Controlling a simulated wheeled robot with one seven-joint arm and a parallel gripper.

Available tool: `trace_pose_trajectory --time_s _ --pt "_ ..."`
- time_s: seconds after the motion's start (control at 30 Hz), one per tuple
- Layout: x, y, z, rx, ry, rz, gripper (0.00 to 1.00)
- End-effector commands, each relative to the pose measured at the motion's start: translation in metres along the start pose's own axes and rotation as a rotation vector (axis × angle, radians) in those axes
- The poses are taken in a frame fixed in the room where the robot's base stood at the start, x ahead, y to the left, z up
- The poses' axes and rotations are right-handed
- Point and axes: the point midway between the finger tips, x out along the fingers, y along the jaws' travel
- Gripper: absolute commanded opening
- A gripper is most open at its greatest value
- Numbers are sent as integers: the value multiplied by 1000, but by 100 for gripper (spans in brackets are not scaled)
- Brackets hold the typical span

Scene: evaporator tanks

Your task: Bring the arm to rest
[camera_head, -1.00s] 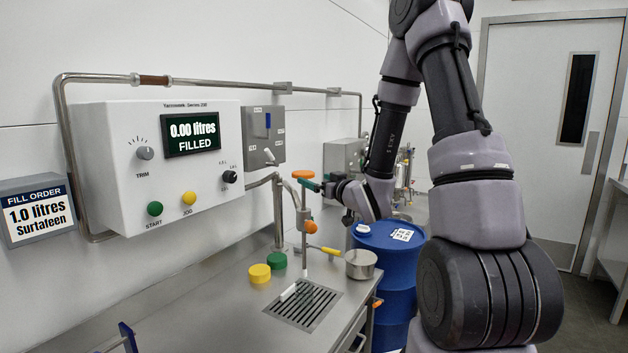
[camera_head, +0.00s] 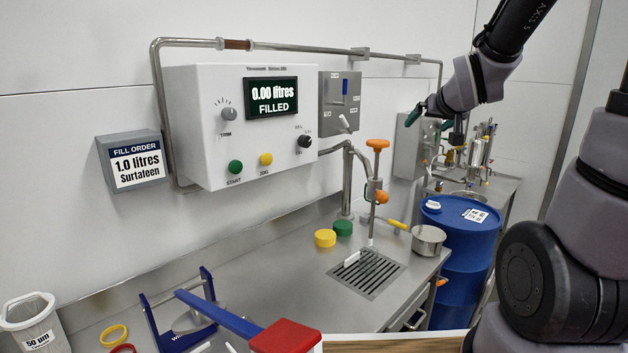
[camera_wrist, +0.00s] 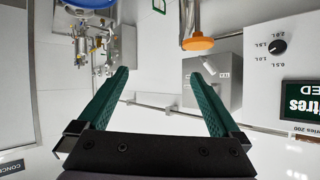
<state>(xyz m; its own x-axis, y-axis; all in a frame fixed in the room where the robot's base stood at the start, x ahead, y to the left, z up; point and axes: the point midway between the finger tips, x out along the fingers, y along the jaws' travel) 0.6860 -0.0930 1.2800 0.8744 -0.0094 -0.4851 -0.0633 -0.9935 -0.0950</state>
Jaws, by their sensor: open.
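My gripper (camera_head: 428,112) is raised at the upper right of the head view, in front of the wall and above the blue drum. In the wrist view my gripper (camera_wrist: 160,95) shows two green fingers spread wide with nothing between them. The wrist view looks upside down. The orange valve handle (camera_wrist: 198,44) lies beyond the fingertips there, apart from them. In the head view the same orange handle (camera_head: 377,144) tops a thin stem left of my gripper. My arm runs from the gripper up out of the top edge and down the right side.
A white control box (camera_head: 240,125) reads 0.00 litres FILLED. Yellow (camera_head: 325,238) and green (camera_head: 343,228) caps, a drain grate (camera_head: 366,274) and a saucepan (camera_head: 428,240) are on the steel bench. A blue drum (camera_head: 462,250) stands at its right end. A blue-and-red tool (camera_head: 215,315) is in front.

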Motion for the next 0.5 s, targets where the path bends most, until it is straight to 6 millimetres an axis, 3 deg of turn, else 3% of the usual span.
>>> trace_pose_trajectory --time_s 0.17,0.5 --pt "-60 0 7 93 -126 26 100" --pt "-176 -16 48 273 -383 -18 100"
